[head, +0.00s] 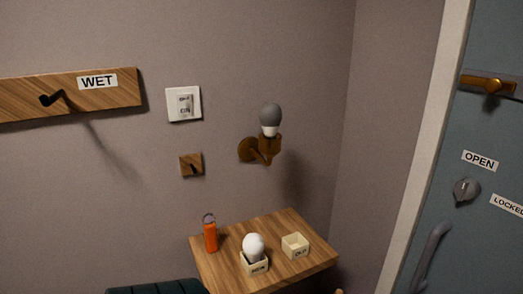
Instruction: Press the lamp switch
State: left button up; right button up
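The lamp switch (183,104) is a white square plate on the wall, left of centre, with a small grey rocker in its middle. Small lettering shows on it, and the lower word seems to read ON. Which way the rocker is tipped is too small to tell. The wall lamp (262,147) is a brown metal bracket to the right of the switch. A bulb (270,115) with a dark grey globe stands upright in it and does not glow. Neither of my grippers is in view.
A wooden corner table (220,272) stands below, holding an orange cylinder (210,236), a box with a white bulb (254,246) and an empty-looking box (295,245). A blue-grey door (490,140) is right.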

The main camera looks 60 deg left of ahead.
aim_at(184, 100)
jog(key=k, duration=0.15)
jog(key=k+j+u, duration=0.15)
jog(key=u, duration=0.25)
jog(key=k+j+u, duration=0.4)
jog(key=l+u, duration=0.1)
jog(key=u, duration=1)
jog(key=i+l, duration=0.05)
